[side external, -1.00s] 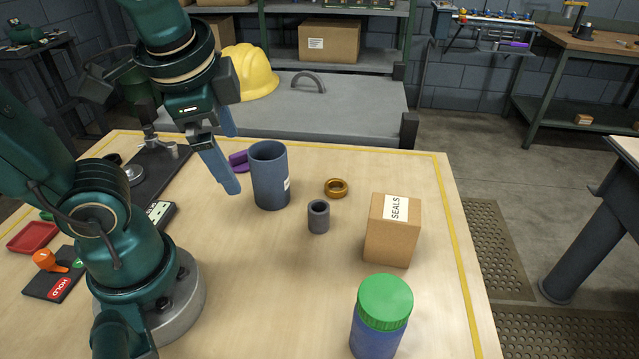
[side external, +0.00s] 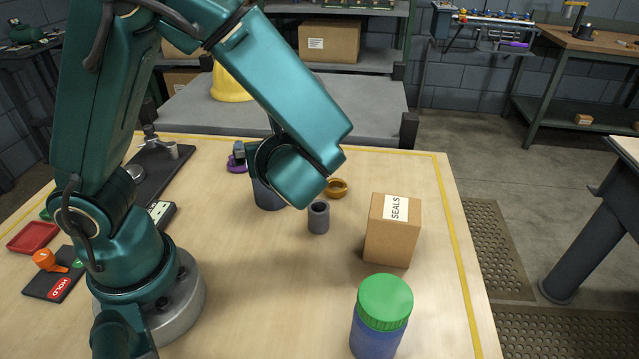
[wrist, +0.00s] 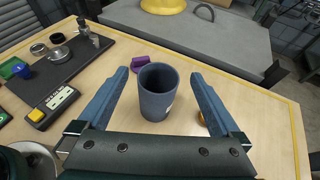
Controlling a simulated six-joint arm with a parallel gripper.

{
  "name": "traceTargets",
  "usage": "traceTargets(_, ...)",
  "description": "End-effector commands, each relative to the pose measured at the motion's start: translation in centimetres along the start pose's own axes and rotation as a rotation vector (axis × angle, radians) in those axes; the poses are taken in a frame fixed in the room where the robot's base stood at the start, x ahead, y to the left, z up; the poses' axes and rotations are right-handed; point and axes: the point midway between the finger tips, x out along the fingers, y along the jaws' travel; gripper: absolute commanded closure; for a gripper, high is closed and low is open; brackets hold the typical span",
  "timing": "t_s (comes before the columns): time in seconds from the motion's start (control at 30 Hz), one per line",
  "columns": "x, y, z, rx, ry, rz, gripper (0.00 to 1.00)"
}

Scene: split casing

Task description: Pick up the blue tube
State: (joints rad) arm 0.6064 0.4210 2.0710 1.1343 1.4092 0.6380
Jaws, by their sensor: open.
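The blue tube (wrist: 157,103) is a slate-blue, open-topped cylinder standing upright on the wooden table. A pale label shows on its side in the wrist view. In the side view the tube (side external: 267,197) is mostly hidden behind my arm. My gripper (wrist: 160,75) is open and empty, with one blue finger on each side of the tube in the wrist view. Gaps show between the tube and both fingers. I cannot tell how high the fingertips are above the tube; in the side view my arm hides them.
A small grey bushing (side external: 318,218) and a bronze ring (side external: 338,187) stand near the tube. A purple part (wrist: 140,63) lies behind it. A SEALS carton (side external: 391,232) and a green-lidded jar (side external: 381,325) stand to the right. A dark tray (wrist: 70,68) lies to the left.

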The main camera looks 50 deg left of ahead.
Motion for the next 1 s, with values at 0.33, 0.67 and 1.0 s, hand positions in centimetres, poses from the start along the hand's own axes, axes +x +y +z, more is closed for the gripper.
traceTargets(0.33, 3.0, 0.1, -7.2, 0.004, 0.001, 0.003, 0.00)
traceTargets(0.67, 4.6, 0.1, -8.7, -0.004, 0.001, 0.004, 0.00)
traceTargets(1.0, 8.3, 0.1, -8.7, -0.004, 0.003, 0.004, 0.00)
